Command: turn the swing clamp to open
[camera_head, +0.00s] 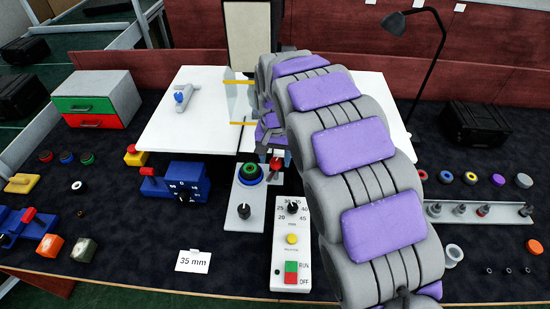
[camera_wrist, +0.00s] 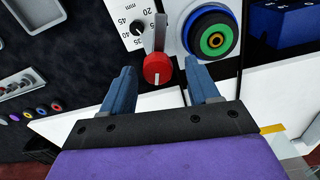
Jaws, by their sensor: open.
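The swing clamp shows in the wrist view as a red knob (camera_wrist: 157,69) on a grey lever (camera_wrist: 160,35). The lever points up the picture, beside a round stack of black, blue and green rings (camera_wrist: 213,37). My gripper (camera_wrist: 159,66) is open, with one blue finger on each side of the red knob and gaps between. I cannot tell how deep the fingers reach around it. In the head view the red knob (camera_head: 275,163) is small, and my arm hides much of the gripper and clamp. The ring stack (camera_head: 250,173) sits just left of it.
A white control box (camera_head: 291,245) with a dial, yellow button and RUN/OFF switch stands in front. A blue dial box (camera_head: 180,184) is to the left. A white table (camera_head: 190,125) lies behind. A peg rail (camera_head: 475,212) and loose rings are at the right.

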